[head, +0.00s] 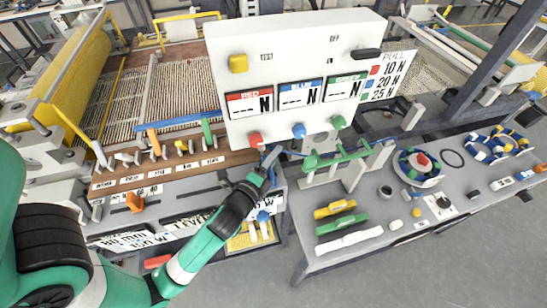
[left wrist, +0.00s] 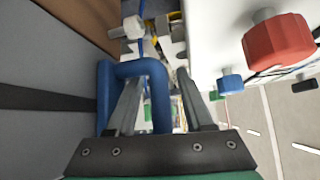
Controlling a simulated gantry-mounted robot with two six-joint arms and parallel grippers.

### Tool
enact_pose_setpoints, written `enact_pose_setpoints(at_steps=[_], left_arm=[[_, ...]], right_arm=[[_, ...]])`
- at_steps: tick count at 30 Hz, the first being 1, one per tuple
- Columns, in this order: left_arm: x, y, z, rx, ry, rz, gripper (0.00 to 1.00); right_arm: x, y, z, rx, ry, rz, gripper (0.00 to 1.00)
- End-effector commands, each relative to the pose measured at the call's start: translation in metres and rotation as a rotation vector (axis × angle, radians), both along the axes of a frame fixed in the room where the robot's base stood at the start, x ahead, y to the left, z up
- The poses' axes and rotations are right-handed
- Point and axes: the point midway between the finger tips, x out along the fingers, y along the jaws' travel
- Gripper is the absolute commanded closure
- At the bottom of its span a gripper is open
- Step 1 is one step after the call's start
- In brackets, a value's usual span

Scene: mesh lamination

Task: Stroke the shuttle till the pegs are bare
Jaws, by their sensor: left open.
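My left gripper (head: 270,158) reaches in below the white display panel (head: 290,60), in front of the right end of the brown board. In the left wrist view its two fingers (left wrist: 162,105) are apart. A blue U-shaped handle (left wrist: 130,68) stands there, one leg between the fingers and the other left of the left finger. I cannot tell whether the fingers touch it. In the head view the gripper largely hides this handle. The brown board (head: 130,184) carries a row of small pegs or levers, including an orange one (head: 154,142). No part is clearly identifiable as the shuttle.
The right bench (head: 375,245) holds a green-topped stand (head: 336,158), yellow and green blocks, and coiled rings. Grey floor lies free in front.

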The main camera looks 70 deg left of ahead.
Motion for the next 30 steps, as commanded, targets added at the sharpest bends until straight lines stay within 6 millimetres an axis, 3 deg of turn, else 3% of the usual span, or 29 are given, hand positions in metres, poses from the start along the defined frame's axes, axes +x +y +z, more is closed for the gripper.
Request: enact_pose_setpoints(at_steps=[5, 14, 30], left_arm=[[0.0001, 0.0001, -0.0001, 0.000, 0.000, 0.000, 0.48], [-0.0001, -0.0002, -0.0001, 0.000, 0.000, 0.000, 0.98], [-0.0002, -0.0003, 0.0000, 0.000, 0.000, 0.000, 1.00]], right_arm=[[0.0000, 0.0000, 0.0000, 0.000, 0.000, 0.000, 1.00], [0.0000, 0.0000, 0.0000, 0.000, 0.000, 0.000, 1.00], [0.0000, 0.0000, 0.0000, 0.000, 0.000, 0.000, 1.00]])
